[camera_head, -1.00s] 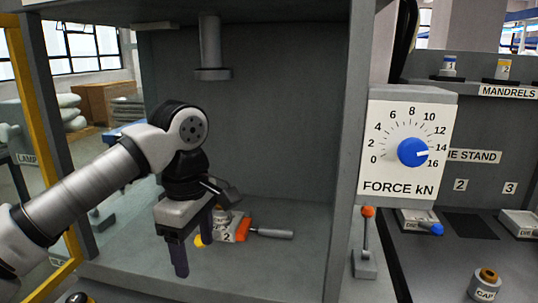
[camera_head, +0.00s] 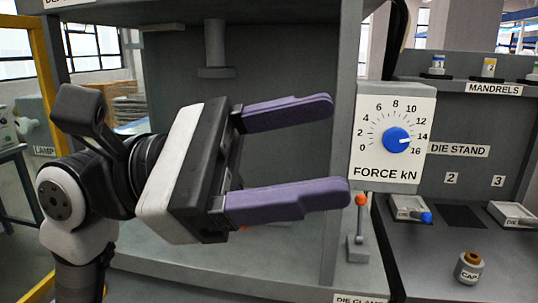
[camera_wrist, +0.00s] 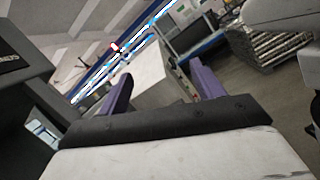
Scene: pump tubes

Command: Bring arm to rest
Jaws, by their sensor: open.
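My gripper (camera_head: 325,150) is large in the head view, in front of the press bay. Its two purple fingers point right and are wide apart with nothing between them. In the wrist view the fingers (camera_wrist: 160,88) are also apart and empty, facing away from the press toward the room. My arm rises from the lower left of the head view and bends at the wrist joint.
The force dial (camera_head: 397,140) and the orange-knobbed lever (camera_head: 360,225) are right of my fingers. The press ram (camera_head: 215,50) hangs behind the gripper.

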